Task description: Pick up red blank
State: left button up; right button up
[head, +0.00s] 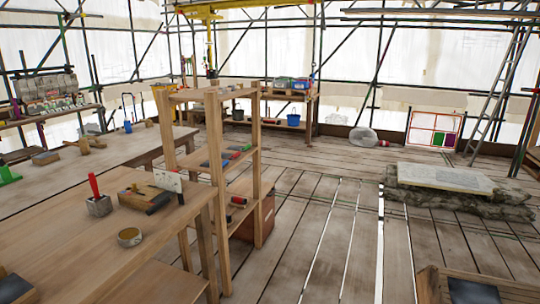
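No object can be told for certain as the red blank. A small red piece (239,200) lies on the lower shelf of the wooden rack (219,150) in the middle of the head view. Other small red bits (246,148) lie among dark pieces on the shelf above it. A red upright handle (94,186) stands in a small grey block (99,205) on the near workbench. Neither of my grippers shows in the head view.
The near workbench (75,245) also bears a round tin (129,237) and a wooden block with a pale plate (168,181). A stone slab (445,178) lies on rubble at right. A ladder (500,85) leans behind. Plank floor (335,220) is open between rack and slab.

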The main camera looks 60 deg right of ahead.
aim_at(224, 155)
jog(key=l+z, duration=0.3)
jog(key=i+l+z, duration=0.15)
jog(key=l+z, duration=0.2)
jog(key=i+l+z, duration=0.15)
jog(key=l+z, duration=0.15)
jog(key=l, duration=0.15)
jog(key=i+l, duration=0.15)
jog(key=l, duration=0.2)
jog(key=i+l, duration=0.15)
jog(key=l, duration=0.15)
jog(key=i+l+z, duration=0.1)
jog(key=l, duration=0.25)
